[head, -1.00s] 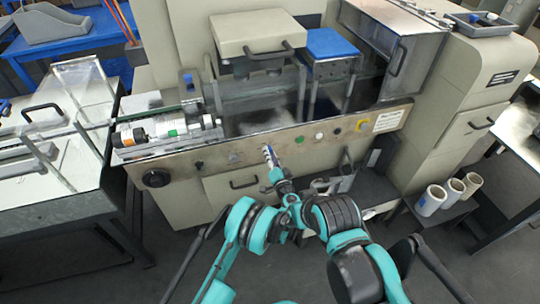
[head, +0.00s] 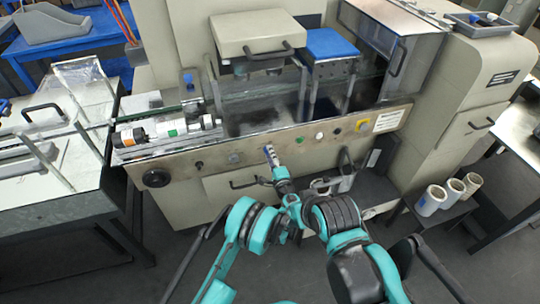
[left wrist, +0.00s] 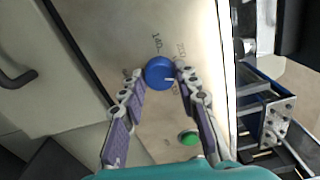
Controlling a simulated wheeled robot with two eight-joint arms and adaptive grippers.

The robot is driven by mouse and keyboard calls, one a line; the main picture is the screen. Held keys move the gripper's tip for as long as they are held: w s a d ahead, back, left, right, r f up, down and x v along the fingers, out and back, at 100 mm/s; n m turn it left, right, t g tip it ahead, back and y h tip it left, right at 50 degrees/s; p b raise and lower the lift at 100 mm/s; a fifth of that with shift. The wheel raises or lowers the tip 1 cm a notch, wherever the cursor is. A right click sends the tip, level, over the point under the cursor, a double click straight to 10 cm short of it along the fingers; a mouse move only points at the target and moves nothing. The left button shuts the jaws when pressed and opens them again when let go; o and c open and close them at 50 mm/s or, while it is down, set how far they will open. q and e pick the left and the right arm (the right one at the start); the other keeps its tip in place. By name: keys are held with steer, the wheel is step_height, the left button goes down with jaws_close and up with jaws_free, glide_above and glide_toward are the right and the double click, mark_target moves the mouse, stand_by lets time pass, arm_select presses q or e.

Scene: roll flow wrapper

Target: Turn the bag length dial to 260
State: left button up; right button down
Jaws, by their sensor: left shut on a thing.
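The blue bag length dial (left wrist: 158,73) sits on the machine's front panel in the left wrist view. Printed numbers stand around it; 140 is readable above it and what looks like 220 is at its upper right. A pale pointer mark on its face points to the right, toward print partly hidden by a finger. My left gripper (left wrist: 159,77) is shut on the dial, one finger on each side. In the head view my left gripper (head: 271,155) is at the panel and hides the dial. My right gripper cannot be made out.
A green button (left wrist: 188,138) lies close below the dial in the left wrist view. White rolls (head: 431,200) stand at the right.

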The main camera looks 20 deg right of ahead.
arm_select(q)
steer(key=shift+m, duration=0.3)
stand_by(0.4)
steer(key=o, duration=1.2)
steer(key=shift+w, duration=0.1)
steer(key=shift+c, duration=0.2)
steer(key=shift+r, duration=0.1)
